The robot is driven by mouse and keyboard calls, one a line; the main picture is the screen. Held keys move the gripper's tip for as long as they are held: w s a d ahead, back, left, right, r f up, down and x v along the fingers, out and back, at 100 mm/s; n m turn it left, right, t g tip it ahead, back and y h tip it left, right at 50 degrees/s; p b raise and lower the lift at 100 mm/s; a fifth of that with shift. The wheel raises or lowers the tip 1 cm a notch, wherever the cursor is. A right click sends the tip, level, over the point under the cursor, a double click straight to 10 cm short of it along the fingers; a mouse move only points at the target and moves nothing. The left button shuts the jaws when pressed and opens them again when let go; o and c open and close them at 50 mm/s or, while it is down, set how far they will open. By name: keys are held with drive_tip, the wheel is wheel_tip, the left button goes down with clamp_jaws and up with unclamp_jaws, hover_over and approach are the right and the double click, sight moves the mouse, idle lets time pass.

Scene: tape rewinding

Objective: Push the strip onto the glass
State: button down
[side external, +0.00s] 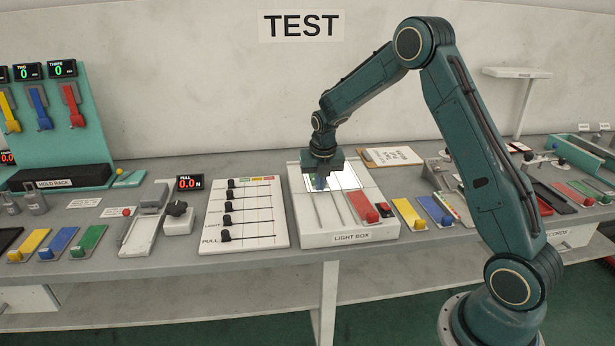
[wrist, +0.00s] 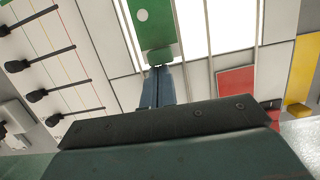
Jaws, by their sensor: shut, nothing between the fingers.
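The light box (side external: 349,237) stands on the bench, and its lit glass (side external: 346,179) glows white. A green strip (wrist: 155,25) with a white dot and a darker green end block (wrist: 160,57) shows in the wrist view. It lies lengthwise between thin rails, with bright glass (wrist: 222,25) beside it. My gripper (wrist: 157,69) is shut and empty, its fingertips at the near end of the green block. I cannot tell whether they touch it. In the side view my gripper (side external: 321,186) is low over the box's left part and hides the strip.
A red strip with a red block (side external: 371,215) lies on the light box's right part. A slider panel (side external: 243,212) stands left of the box. Yellow (side external: 409,213) and blue (side external: 435,209) pieces lie to its right. A clipboard (side external: 390,156) lies behind.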

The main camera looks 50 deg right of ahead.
sight(322, 199)
drive_tip(key=shift+a, duration=0.1)
drive_tip(key=shift+s+a, duration=1.35)
drive_tip(key=v, duration=1)
drive_tip(key=s+a+r+m+t, duration=0.2)
drive_tip(key=s+a+r+m, duration=0.75)
drive_tip(key=s+m, duration=0.4)
drive_tip(key=s+a+m+t+y, duration=0.1)
drive_tip(key=s+a+m, duration=0.4)
drive_tip(key=s+m, duration=0.8)
drive_tip(key=shift+r+t+y, duration=0.25)
drive_tip(key=shift+t+y, duration=0.05)
drive_tip(key=shift+y, duration=0.2)
